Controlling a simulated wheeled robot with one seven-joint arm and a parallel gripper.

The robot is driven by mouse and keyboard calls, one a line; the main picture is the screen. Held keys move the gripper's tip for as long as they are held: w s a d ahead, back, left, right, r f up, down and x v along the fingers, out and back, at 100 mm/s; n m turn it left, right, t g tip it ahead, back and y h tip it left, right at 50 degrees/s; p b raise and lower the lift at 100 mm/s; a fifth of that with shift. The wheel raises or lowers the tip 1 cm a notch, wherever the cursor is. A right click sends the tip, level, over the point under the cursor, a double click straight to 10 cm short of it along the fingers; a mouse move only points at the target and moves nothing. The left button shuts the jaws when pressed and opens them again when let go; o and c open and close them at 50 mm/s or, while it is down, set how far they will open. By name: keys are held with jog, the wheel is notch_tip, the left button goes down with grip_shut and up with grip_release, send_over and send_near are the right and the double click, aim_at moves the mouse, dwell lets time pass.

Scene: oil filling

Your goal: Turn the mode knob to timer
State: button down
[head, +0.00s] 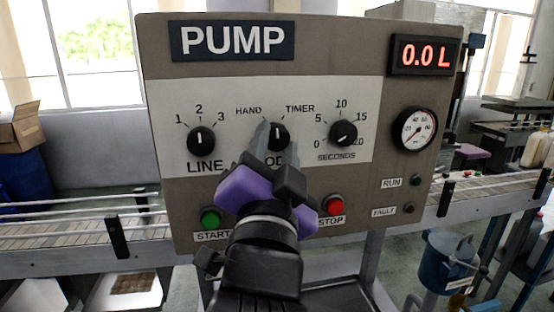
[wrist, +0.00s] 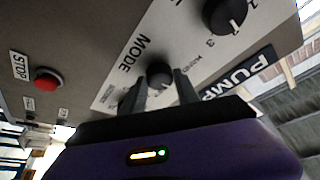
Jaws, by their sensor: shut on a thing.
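The black mode knob (head: 279,133) is in the middle of the pump panel (head: 160,105), below the labels HAND and TIMER (head: 300,108). Its white mark looks about straight up, between the two labels. My gripper (head: 270,146) reaches up to it from below, with its grey fingers at the knob and its purple body covering part of the word MODE. In the wrist view the mode knob (wrist: 159,73) sits between the two fingertips (wrist: 160,84), and the gripper is shut on it.
The line knob (head: 201,141) is to the left and the seconds knob (head: 343,133) to the right, both close by. Below are the green start button (head: 210,219) and the red stop button (head: 334,205). The display (head: 425,56) reads 0.0 L. A conveyor (head: 60,236) runs behind.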

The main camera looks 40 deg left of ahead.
jog(key=m+h+b, duration=0.1)
jog(key=m+b, duration=0.1)
jog(key=m, duration=0.1)
jog(key=shift+f+h, duration=0.1)
jog(key=shift+h, duration=0.2)
jog(key=shift+s+r+m+h+b, duration=0.1)
jog(key=shift+m+h+b, duration=0.35)
jog(key=shift+m, duration=0.7)
jog(key=shift+r+m+h+b, duration=0.1)
jog(key=shift+m+h+b, duration=0.15)
jog(key=shift+m+b, duration=0.65)
jog(key=shift+m+g, duration=0.3)
jog(key=shift+m, duration=0.05)
jog(key=c, duration=0.9)
grip_release()
jog(key=r+b+v, duration=0.1)
jog(key=v, duration=0.6)
jog(key=shift+s+f, duration=0.35)
jog(key=shift+f, duration=0.15)
